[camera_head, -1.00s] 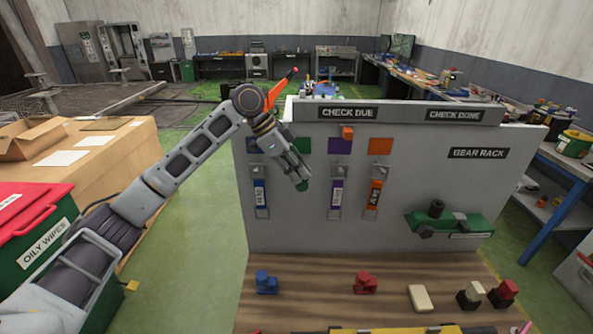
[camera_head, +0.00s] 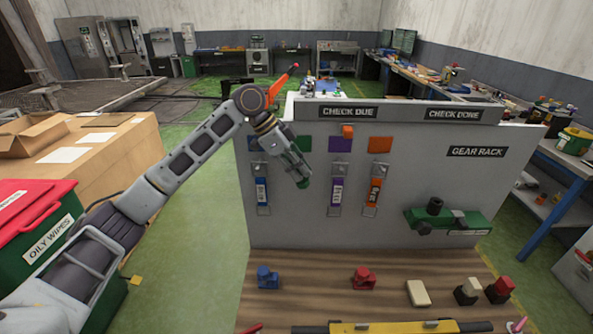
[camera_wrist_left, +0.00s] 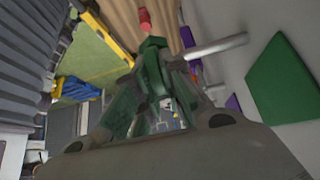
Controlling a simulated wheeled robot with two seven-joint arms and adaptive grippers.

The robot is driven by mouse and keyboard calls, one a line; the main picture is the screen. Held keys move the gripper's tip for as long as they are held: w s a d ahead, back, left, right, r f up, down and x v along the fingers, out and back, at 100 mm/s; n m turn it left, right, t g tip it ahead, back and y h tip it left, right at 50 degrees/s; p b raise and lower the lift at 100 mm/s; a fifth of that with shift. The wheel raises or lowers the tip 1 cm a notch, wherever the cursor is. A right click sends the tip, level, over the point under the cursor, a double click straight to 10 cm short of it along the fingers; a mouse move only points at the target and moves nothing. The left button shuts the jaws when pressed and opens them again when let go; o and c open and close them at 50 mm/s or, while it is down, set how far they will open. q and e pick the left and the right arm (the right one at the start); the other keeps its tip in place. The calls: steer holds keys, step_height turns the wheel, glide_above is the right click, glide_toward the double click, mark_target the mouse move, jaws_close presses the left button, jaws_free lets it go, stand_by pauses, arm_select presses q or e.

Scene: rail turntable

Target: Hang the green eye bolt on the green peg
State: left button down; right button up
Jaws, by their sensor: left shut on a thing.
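My left gripper (camera_head: 296,168) is shut on the green eye bolt (camera_head: 303,183), in front of the grey board's left part. The eye bolt also shows in the left wrist view (camera_wrist_left: 153,43), at the fingertips of the gripper (camera_wrist_left: 155,75). The green square (camera_head: 303,145) on the board is partly behind the gripper; it is large at right in the wrist view (camera_wrist_left: 282,80). A bare metal peg (camera_wrist_left: 217,46) sticks out beside it there, apart from the bolt. In the head view the gripper hides this peg. My right gripper is not in view.
Blue (camera_head: 261,190), purple (camera_head: 336,192) and orange (camera_head: 375,192) tagged pieces hang on the board (camera_head: 330,228). A green gear rack fixture (camera_head: 448,220) is at right. Blue (camera_head: 267,278) and red (camera_head: 364,279) parts stand on the wooden bench (camera_head: 315,300) below.

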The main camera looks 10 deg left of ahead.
arm_select(q)
steer(key=shift+w+a+r+t, duration=0.25)
steer(key=shift+w+a, duration=0.15)
steer(key=shift+w, duration=0.25)
steer(key=shift+w+a+r+t, duration=0.25)
steer(key=shift+w+a, duration=0.15)
steer(key=shift+w, duration=0.2)
steer(key=c, duration=1.4)
jaws_free()
steer(key=shift+c, duration=0.2)
steer(key=s+a+r+g, duration=0.1)
steer(key=s+a+r, duration=0.2)
steer(key=r, duration=0.6)
steer(key=shift+a, duration=1)
steer(key=shift+s+f, duration=0.1)
